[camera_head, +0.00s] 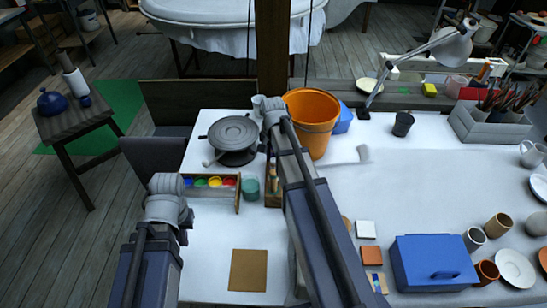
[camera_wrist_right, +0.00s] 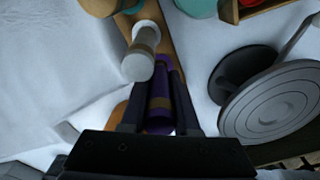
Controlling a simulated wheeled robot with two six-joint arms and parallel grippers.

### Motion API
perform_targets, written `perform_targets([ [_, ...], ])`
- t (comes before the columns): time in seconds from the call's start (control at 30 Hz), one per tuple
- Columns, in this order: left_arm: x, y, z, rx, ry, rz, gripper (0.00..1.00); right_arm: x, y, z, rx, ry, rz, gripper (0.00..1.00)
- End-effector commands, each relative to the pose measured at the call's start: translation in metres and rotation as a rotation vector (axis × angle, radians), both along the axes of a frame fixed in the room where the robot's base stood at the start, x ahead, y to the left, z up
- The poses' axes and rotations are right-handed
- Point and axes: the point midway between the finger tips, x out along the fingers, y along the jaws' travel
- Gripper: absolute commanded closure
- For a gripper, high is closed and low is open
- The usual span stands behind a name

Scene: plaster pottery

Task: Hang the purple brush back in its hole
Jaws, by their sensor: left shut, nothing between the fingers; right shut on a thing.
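The purple brush (camera_wrist_right: 161,92) is between the two dark fingers of my right gripper (camera_wrist_right: 158,108), which is shut on it. A wooden brush rack (camera_wrist_right: 168,32) lies just beyond it in the right wrist view, with a white-and-tan brush (camera_wrist_right: 140,55) beside the purple one. Whether the purple brush touches the rack I cannot tell. In the head view the rack (camera_head: 273,198) shows partly, left of my right arm; my right fingers and the purple brush are hidden there. My left gripper (camera_head: 185,230) is shut and empty, low at the left, mostly hidden by its wrist.
A grey turntable (camera_head: 234,133), a paint box (camera_head: 222,193) and a teal cup (camera_head: 250,188) stand near the rack. An orange bucket (camera_head: 313,115) stands behind. A blue box (camera_head: 433,262) is at the front right. The table's middle right is mostly clear.

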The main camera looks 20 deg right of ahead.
Motion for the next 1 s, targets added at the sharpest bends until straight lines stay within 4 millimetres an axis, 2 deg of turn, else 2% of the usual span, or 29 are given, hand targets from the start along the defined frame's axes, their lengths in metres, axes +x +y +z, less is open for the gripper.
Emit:
perform_targets([
  [0.37,0.000,0.000,-0.016,0.000,0.000,0.000,1.00,0.000,0.000,-0.016,0.000,0.000,0.000,1.00],
  [1.0,0.000,0.000,-0.019,0.000,0.000,0.000,1.00,0.000,0.000,-0.019,0.000,0.000,0.000,1.00],
])
